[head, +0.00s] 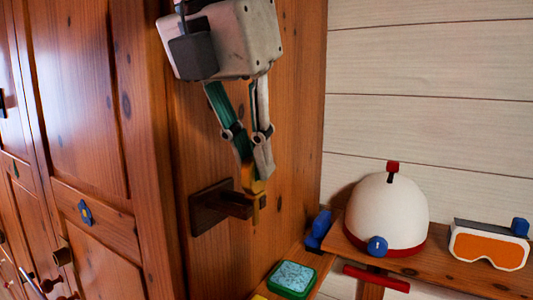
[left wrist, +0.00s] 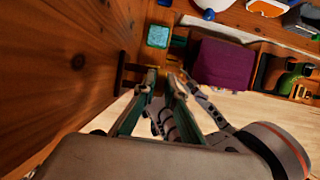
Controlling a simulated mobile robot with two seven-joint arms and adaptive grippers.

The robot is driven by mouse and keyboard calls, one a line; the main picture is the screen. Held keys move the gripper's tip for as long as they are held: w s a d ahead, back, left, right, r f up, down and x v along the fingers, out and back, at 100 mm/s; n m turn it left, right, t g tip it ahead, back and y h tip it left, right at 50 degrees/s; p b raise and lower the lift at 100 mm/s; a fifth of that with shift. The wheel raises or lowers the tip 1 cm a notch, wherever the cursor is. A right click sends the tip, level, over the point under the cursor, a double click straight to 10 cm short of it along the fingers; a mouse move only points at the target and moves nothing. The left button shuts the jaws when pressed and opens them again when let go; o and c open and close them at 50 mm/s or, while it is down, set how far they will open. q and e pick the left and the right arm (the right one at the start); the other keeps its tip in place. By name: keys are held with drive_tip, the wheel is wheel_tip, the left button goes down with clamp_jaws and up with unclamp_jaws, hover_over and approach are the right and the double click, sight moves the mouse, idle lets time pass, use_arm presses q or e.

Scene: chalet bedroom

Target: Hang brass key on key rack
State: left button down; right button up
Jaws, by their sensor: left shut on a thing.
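The key rack (head: 207,208) is a dark wooden plate with a peg, fixed to the wooden side panel; it also shows in the left wrist view (left wrist: 128,77). My left gripper (head: 254,174) comes down from above and is shut on the brass key (head: 247,179). The key is at the peg's outer end and overlaps it in the head view; whether the peg passes through the key I cannot tell. In the left wrist view the key (left wrist: 151,76) shows small at the fingertips, partly hidden by them. My right gripper is in neither view.
A wooden cabinet (head: 90,120) fills the left. A shelf at right holds a white-and-red domed hat (head: 386,212) and orange goggles (head: 489,247). A green tin (head: 292,279) lies below the rack. A purple block (left wrist: 222,64) shows in the left wrist view.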

use_arm(q)
drive_tip(key=shift+w+a+f, duration=0.25)
drive_tip(key=shift+w+a, duration=0.15)
drive_tip(key=shift+a, duration=0.15)
drive_tip(key=shift+w+a+f, duration=0.2)
drive_tip(key=shift+w+a, duration=0.2)
drive_tip(key=shift+a, duration=0.15)
drive_tip(key=c, duration=2)
unclamp_jaws()
drive_tip(key=shift+r, duration=0.1)
